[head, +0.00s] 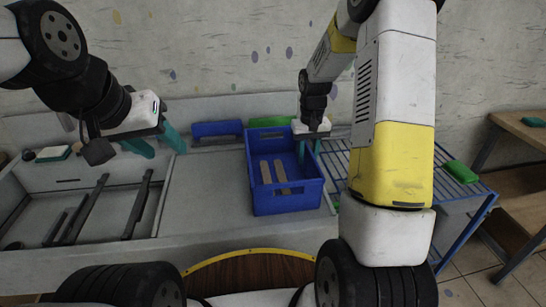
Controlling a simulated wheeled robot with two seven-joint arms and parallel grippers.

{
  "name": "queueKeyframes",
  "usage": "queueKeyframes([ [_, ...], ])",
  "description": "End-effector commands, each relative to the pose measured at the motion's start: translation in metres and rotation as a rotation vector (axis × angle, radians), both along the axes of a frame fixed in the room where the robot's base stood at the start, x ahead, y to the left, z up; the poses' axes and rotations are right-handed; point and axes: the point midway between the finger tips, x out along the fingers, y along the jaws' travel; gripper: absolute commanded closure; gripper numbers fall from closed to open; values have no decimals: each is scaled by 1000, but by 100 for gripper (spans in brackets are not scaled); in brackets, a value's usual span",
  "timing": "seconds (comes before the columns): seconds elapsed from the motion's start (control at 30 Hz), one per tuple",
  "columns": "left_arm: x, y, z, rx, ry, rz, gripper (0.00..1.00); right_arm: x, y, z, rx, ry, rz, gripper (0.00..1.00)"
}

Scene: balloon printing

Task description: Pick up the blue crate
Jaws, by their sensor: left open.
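The blue crate (290,203) stands upright on the light grey worktop, right of the middle in the head view. Two tan strips (266,173) lie inside it. My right gripper (309,152) points down at the crate's right rim, near its back corner. Its teal fingers appear on either side of the rim; how tightly they sit is too small to tell. My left gripper (160,148) is open and empty, above the worktop to the left of the crate and clear of it.
Another blue item (217,129) and a green item (268,121) lie behind the crate. A blue wire rack (466,188) with a green item (460,171) stands at the right. A recessed bay with dark rails (87,209) is at the left. The worktop left of the crate is clear.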

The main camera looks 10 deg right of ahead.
Motion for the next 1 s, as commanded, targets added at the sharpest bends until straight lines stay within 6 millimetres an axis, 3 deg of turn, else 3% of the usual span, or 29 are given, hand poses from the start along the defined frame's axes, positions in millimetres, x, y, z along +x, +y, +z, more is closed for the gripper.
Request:
queueKeyframes([
  [0.13,0,0,0,0,0,0,52,0,0,0,0,0,0,70],
  [0.3,0,0,0,0,0,0,52,0,0,0,0,0,0,100],
  [1.0,0,0,0,0,0,0,52,0,0,1,0,-1,1,100],
])
